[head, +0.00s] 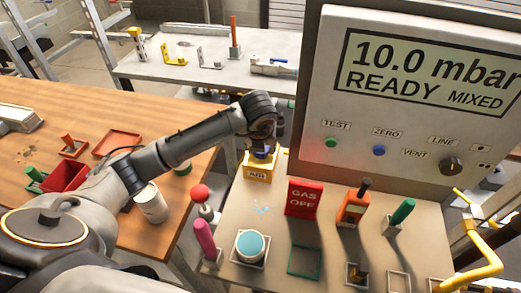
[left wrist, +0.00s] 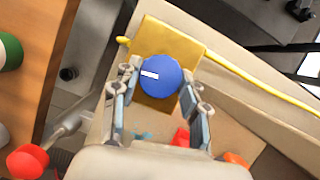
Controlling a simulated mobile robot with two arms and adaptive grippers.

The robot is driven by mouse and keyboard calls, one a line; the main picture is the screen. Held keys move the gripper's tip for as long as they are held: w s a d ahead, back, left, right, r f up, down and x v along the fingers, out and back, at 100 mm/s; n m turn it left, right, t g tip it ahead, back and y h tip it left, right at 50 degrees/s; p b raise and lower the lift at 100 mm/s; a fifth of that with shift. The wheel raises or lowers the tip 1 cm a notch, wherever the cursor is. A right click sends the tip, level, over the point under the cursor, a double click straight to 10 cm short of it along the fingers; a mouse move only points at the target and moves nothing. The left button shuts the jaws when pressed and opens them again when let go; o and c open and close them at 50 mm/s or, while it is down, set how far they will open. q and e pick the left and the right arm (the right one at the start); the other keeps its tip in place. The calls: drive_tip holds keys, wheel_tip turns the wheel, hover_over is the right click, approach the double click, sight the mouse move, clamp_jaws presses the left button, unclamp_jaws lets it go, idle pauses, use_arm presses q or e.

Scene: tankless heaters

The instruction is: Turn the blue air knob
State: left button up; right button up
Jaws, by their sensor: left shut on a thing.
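The blue air knob (left wrist: 158,76) sits on a yellow block (left wrist: 188,42) and has a white mark on its face. In the left wrist view the mark lies roughly level, on the knob's left part. My left gripper (left wrist: 159,90) is shut on the knob, with a finger on either side of it. In the head view the gripper (head: 263,138) comes down from above onto the yellow block (head: 258,174) with its label; the knob shows there only as a bit of blue. My right gripper is not in view.
A grey panel (head: 400,165) reading "10.0 mbar READY MIXED" stands at the right. A red GAS OFF sign (head: 304,198), a teal round cap (head: 250,244) and a green handle (head: 402,211) stand on the near bench. A yellow pipe (left wrist: 240,72) passes beside the block.

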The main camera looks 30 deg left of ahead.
use_arm(q)
drive_tip(key=shift+r+n, duration=0.1)
drive_tip(key=shift+n, duration=0.3)
drive_tip(key=o, duration=1.2)
drive_tip(key=shift+c, duration=0.2)
drive_tip(key=v, duration=1.2)
drive_tip(key=shift+d, duration=0.2)
